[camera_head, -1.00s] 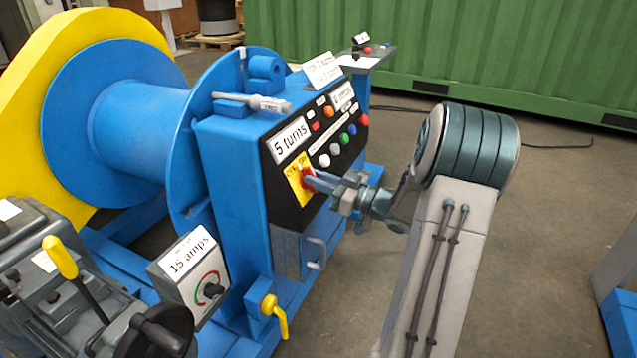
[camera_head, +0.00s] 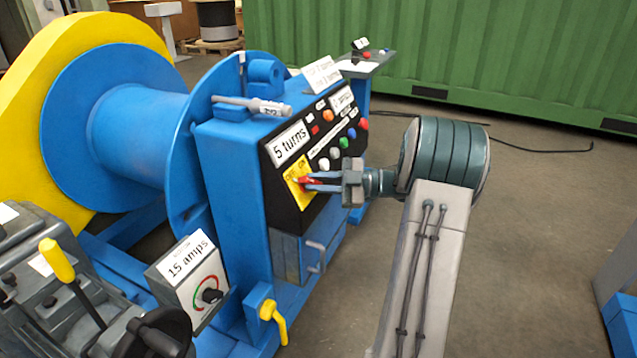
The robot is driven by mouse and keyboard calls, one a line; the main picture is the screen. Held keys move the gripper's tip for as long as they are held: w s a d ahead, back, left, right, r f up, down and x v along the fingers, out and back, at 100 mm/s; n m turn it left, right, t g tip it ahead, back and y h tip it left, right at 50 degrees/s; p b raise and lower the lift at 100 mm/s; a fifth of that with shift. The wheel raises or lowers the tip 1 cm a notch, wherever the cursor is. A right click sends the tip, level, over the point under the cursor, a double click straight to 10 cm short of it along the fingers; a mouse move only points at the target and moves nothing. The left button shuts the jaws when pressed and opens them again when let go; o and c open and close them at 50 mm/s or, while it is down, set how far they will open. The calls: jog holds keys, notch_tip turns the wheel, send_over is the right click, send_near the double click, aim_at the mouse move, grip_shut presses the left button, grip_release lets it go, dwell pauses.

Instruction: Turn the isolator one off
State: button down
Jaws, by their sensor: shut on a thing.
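The isolator is a red rotary handle (camera_head: 304,182) on a yellow plate (camera_head: 294,192), low on the left of the black control panel (camera_head: 274,206) of the blue machine. My gripper (camera_head: 311,181) reaches it from the right, with its two blue-grey fingers level and on the red handle. The gripper is shut on the handle. The fingers hide part of the handle and the plate, so its exact angle is hard to read.
White, green, blue, red and orange buttons (camera_head: 335,152) sit right above my gripper. A "5 turns" label (camera_head: 290,143) is above the isolator. A grey box with a handle (camera_head: 303,256) and a yellow lever (camera_head: 273,316) are below.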

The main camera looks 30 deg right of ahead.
jog(key=shift+n+g, duration=0.3)
jog(key=c, duration=1.4)
grip_release()
jog(key=shift+o, duration=0.2)
jog(key=p+v, duration=0.3)
jog(key=v, duration=1.1)
jog(key=shift+p, duration=0.35)
jog(key=shift+a, duration=0.1)
